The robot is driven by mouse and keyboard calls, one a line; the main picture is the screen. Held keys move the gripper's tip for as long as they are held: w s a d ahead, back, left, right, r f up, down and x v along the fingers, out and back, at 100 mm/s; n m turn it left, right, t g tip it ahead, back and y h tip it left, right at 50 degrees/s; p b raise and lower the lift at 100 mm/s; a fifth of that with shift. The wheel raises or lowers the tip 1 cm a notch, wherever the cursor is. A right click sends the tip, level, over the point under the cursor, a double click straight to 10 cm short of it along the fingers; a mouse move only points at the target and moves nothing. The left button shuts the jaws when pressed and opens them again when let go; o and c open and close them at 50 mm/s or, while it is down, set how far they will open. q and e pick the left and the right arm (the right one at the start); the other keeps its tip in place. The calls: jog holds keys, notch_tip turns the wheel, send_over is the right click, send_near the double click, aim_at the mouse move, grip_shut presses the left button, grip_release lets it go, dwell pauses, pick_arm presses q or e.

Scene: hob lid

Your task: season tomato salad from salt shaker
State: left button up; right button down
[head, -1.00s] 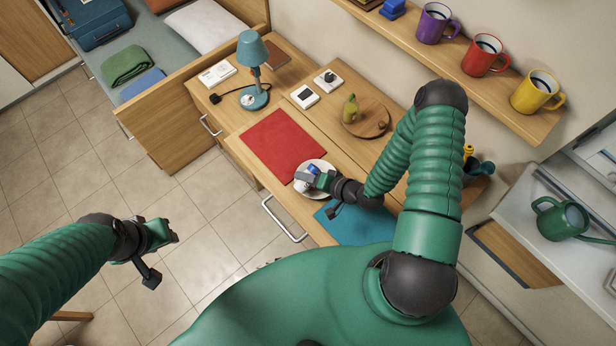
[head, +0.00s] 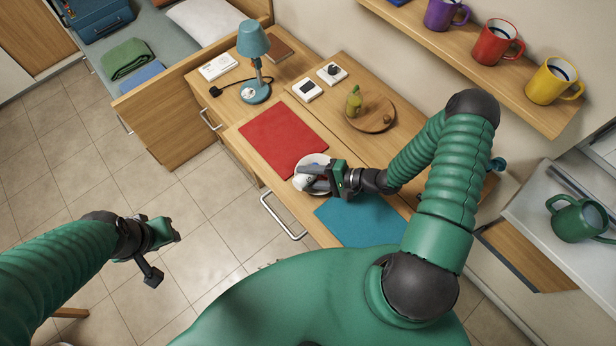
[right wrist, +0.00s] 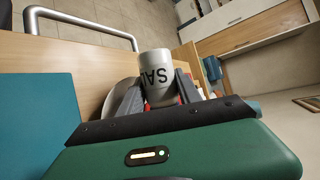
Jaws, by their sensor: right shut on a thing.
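My right gripper (head: 325,178) is shut on the salt shaker (head: 305,183), a pale cylinder marked with the letters "SAL" in the right wrist view (right wrist: 157,75). The shaker is tilted well over, above the white plate (head: 312,159) on the desk. The gripper and shaker cover most of the plate, so I cannot make out tomato salad on it. A sliver of red shows between the fingers in the right wrist view; I cannot tell what it is. My left gripper (head: 172,236) hangs over the floor, away from the desk; its jaws are unclear.
A red mat (head: 283,141) and a blue mat (head: 362,219) flank the plate. Behind are a round wooden board (head: 383,118) with a pear (head: 354,103), and a blue lamp (head: 253,42). Mugs stand on the shelf above. A drawer handle (head: 282,216) juts out at the front.

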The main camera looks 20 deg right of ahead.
jog(key=shift+d+r+m+y+b, duration=0.1)
jog(key=shift+r+m+y+b, duration=0.05)
jog(key=shift+m+y+b, duration=0.25)
jog(key=shift+r+m+y+b, duration=0.5)
jog(key=shift+m+y+b, duration=0.05)
jog(key=shift+m+y, duration=0.15)
jog(key=shift+w+r+m+y, duration=0.15)
jog(key=shift+r+m+y, duration=0.15)
jog(key=shift+m, duration=0.1)
jog(key=shift+d+t+b, duration=0.15)
jog(key=shift+t+b, duration=0.15)
jog(key=shift+r, duration=0.1)
